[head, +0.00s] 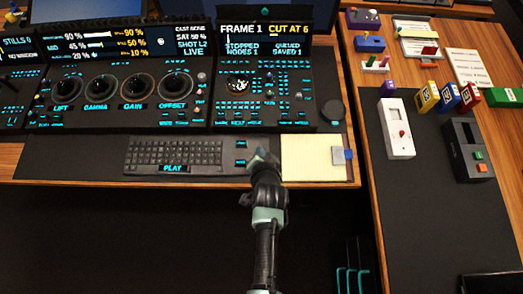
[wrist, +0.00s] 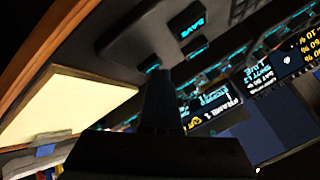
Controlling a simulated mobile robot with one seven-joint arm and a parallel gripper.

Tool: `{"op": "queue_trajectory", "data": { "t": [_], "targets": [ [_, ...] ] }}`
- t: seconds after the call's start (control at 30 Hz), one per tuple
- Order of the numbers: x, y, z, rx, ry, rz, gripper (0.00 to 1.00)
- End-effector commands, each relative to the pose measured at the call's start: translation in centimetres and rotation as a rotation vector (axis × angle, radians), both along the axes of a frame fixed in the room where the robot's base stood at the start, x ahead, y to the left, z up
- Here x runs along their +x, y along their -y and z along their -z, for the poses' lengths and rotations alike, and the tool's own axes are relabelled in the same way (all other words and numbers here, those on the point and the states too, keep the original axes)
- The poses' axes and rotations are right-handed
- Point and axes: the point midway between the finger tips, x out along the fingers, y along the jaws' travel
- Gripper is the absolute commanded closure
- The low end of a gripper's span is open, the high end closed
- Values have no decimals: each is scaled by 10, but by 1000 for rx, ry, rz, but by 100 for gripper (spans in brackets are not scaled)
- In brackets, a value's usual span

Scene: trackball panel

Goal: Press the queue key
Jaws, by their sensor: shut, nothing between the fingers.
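My gripper (head: 263,155) is shut and empty, over the front ledge between the keyboard and the cream pad. In the wrist view, its dark fingers (wrist: 158,85) point toward the console. Two small dark keys with cyan labels sit just left of the gripper: an upper key (head: 241,144) and a lower key (head: 240,162). In the wrist view, one key reads SAVE (wrist: 193,28); the label of the other key (wrist: 196,48) is too slanted to read. I cannot tell for sure which one is the queue key. Contact with a key is not visible.
The keyboard (head: 175,153) with a PLAY key (head: 171,168) lies left of the gripper. The cream pad (head: 311,160) and a blue-grey block (head: 343,156) lie right. The trackball panel (head: 238,86) rises behind, under a screen (head: 265,42) reading FRAME 1, CUT AT 6, STOPPED.

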Motion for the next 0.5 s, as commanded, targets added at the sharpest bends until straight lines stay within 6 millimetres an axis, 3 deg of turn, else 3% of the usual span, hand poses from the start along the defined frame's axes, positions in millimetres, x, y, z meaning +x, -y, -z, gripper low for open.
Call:
{"op": "queue_trajectory", "data": {
  "t": [0.27, 0.5],
  "targets": [
    [-1, 0, 0, 1, -4, -1, 100],
    [-2, -1, -12, 0, -6, -1, 100]
  ]
}}
